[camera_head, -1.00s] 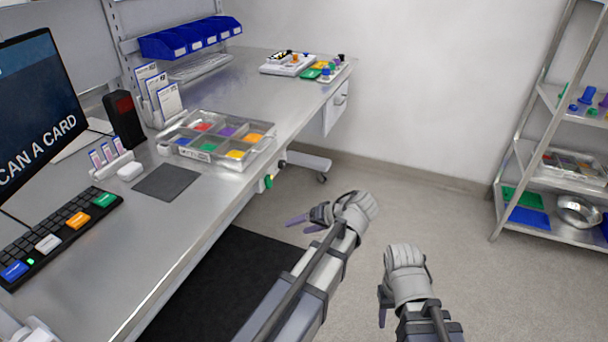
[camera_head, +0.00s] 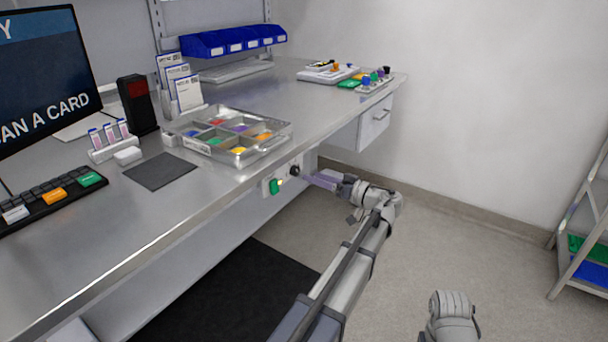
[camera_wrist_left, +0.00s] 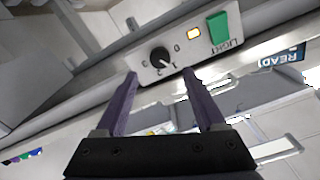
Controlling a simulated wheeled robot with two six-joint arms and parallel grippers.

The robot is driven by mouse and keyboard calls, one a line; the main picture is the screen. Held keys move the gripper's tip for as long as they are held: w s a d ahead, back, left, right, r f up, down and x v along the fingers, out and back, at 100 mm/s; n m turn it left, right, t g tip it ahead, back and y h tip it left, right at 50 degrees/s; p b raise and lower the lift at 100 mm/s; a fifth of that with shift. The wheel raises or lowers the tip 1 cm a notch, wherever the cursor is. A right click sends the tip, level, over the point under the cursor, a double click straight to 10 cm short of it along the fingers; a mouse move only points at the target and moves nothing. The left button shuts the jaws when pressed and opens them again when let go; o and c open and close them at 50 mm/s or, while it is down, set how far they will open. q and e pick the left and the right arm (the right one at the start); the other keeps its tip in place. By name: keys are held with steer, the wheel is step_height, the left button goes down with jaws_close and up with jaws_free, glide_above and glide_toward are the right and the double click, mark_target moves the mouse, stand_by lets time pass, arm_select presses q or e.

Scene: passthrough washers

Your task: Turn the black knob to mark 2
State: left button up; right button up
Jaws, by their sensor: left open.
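The black knob (camera_wrist_left: 160,57) sits on a light panel under the bench's front edge. In the left wrist view its dial shows marks 0, 1, 2 and a further one; its white pointer appears to face mark 1. The knob also shows in the head view (camera_head: 295,171). My left gripper (camera_head: 313,178) has purple fingers, open and empty, pointing at the panel from the right. In the left wrist view the fingertips (camera_wrist_left: 160,73) lie either side of the knob's line, apart from it. Only a grey part of my right arm shows, at the bottom; its fingers are not visible.
A green switch (camera_wrist_left: 218,29) labelled LIGHT and a lit amber lamp (camera_wrist_left: 193,34) share the panel. The bench top (camera_head: 225,195) overhangs above, with a divided tray (camera_head: 280,140) near its edge. A drawer unit (camera_head: 375,122) hangs farther right.

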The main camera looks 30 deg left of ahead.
mark_target(298, 171)
arm_select(q)
steer(key=shift+w+a, duration=0.2)
steer(key=shift+a, duration=2.65)
jaws_close()
